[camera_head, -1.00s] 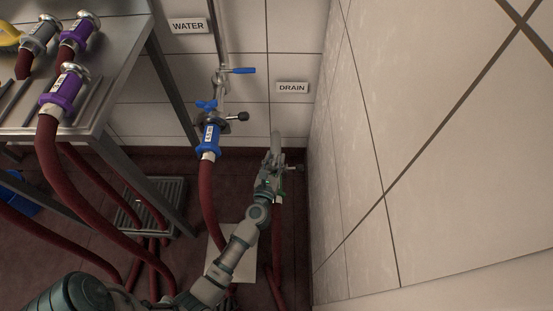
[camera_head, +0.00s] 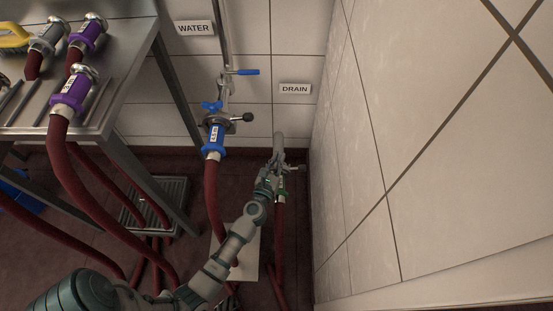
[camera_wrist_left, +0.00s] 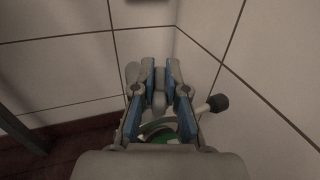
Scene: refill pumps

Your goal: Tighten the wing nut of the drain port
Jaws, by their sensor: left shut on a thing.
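The drain port stands low by the corner under the DRAIN label (camera_head: 295,89). Its grey pipe (camera_head: 279,142) bends over at the top, and a green hose coupling (camera_head: 282,192) shows below it. My left gripper (camera_head: 274,167) is at the port, reaching up from below. In the left wrist view its blue-padded fingers (camera_wrist_left: 158,95) are shut on a small grey part between them, apparently the wing nut, which is mostly hidden. A green ring (camera_wrist_left: 158,128) sits below the fingers, and a black knob (camera_wrist_left: 218,103) sticks out to the right. My right gripper is out of view.
The water port with a blue coupling (camera_head: 213,140) and black-knobbed clamp (camera_head: 247,117) stands to the left. A steel table (camera_head: 125,95) holds purple couplings (camera_head: 72,92). Red hoses (camera_head: 75,190) cross the floor. The tiled wall (camera_head: 355,190) is close on the right.

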